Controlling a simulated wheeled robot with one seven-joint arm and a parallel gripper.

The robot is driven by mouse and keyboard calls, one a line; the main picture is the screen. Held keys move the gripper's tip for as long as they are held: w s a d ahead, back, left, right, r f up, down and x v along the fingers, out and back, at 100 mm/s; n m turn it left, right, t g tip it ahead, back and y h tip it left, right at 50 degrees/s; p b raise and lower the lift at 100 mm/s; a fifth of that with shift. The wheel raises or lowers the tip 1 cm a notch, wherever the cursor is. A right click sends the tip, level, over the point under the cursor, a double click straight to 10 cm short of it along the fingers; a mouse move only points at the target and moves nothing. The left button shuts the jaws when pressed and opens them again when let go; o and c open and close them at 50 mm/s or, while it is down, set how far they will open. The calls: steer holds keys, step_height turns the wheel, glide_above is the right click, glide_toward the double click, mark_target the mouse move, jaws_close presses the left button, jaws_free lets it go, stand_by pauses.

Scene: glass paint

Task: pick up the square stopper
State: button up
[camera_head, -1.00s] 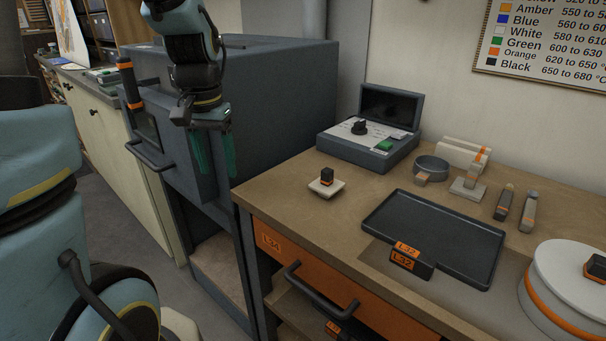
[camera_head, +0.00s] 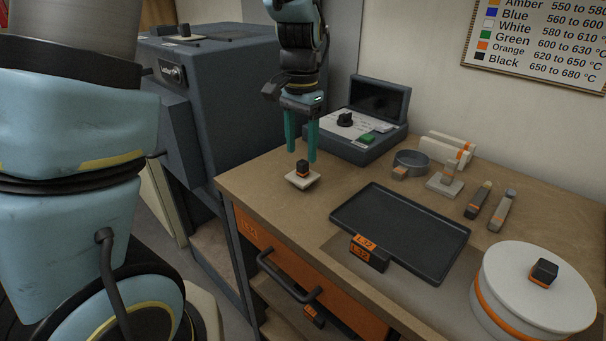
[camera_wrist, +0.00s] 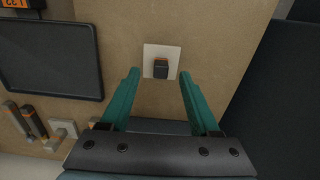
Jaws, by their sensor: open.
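The square stopper (camera_head: 291,181) is a pale square plate with a black knob banded in orange. It lies on the workbench near the bench's left edge. In the wrist view the stopper (camera_wrist: 148,52) sits ahead of the fingertips, roughly centred between them. My gripper (camera_head: 302,157) is open, with its two green fingers pointing down just above and behind the stopper in the head view. In the wrist view my gripper (camera_wrist: 160,76) has nothing between its fingers, and the knob shows clear of them.
A dark tray (camera_head: 440,272) lies to the right of the stopper. A control box (camera_head: 345,150) with an open lid stands behind. A grey ring (camera_head: 411,163), a beige block with a handle (camera_head: 444,184) and a round white lid (camera_head: 510,290) stand further right. A dark kiln (camera_head: 225,95) is at left.

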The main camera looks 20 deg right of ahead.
mark_target(303, 161)
steer(key=shift+w+d+f+p, duration=0.1)
steer(key=shift+f+p, duration=0.3)
steer(key=shift+f, duration=0.85)
steer(key=shift+w+d+f+p, duration=0.1)
steer(key=shift+f+p, duration=0.3)
steer(key=shift+f, duration=0.85)
jaws_close()
